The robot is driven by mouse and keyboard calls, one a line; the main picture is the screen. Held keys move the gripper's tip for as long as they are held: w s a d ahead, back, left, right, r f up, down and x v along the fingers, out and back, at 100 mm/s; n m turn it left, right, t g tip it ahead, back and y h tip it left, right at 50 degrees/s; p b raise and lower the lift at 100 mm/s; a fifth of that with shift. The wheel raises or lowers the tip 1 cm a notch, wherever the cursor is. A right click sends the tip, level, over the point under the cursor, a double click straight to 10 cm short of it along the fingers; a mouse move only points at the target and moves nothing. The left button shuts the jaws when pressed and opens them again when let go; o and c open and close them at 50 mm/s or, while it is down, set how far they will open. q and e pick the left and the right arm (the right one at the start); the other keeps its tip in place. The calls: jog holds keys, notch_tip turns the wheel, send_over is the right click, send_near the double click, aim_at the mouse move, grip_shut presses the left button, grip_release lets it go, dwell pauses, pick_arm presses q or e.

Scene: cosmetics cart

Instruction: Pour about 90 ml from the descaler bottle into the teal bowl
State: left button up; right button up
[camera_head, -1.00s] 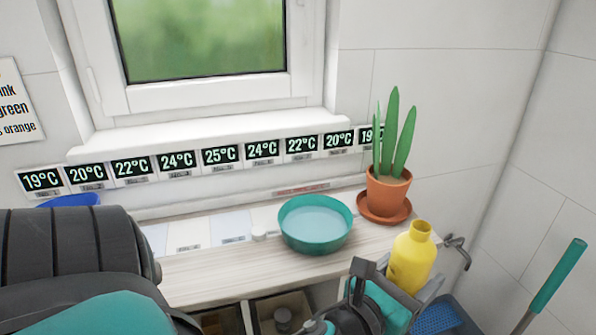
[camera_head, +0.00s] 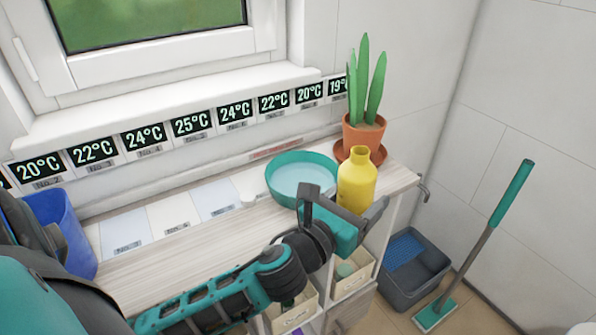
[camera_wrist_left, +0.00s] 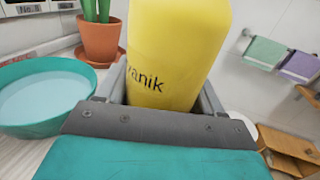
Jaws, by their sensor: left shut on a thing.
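The yellow descaler bottle (camera_head: 357,182) is held upright in my left gripper (camera_head: 358,212), which is shut on its lower part. In the left wrist view the bottle (camera_wrist_left: 172,50) fills the middle, between the grey fingers, with part of a dark label text visible. The teal bowl (camera_head: 285,187) stands on the wooden counter just left of the bottle and holds a pale liquid. The bowl also shows at the left of the left wrist view (camera_wrist_left: 40,98). The bottle overlaps the bowl's right edge in the head view. My right gripper is not in view.
A potted plant (camera_head: 364,130) on a terracotta saucer stands behind the bottle. A blue container (camera_head: 62,228) is at the counter's left. Temperature displays (camera_head: 190,124) line the wall. A grey bucket (camera_head: 415,275) and a mop (camera_head: 487,235) are on the floor at right.

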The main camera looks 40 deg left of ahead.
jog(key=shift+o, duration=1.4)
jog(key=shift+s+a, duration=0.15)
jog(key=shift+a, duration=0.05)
pick_arm(q)
jog(key=w+a+r, duration=0.2)
jog(key=w+a, duration=0.3)
jog(key=w, duration=0.3)
jog(key=shift+w+a+r+m+h, duration=0.25)
jog(key=shift+w+a+m+h, duration=0.05)
jog(key=shift+a+m+h, duration=0.1)
jog(key=shift+f+n, duration=0.15)
jog(key=shift+n, duration=0.15)
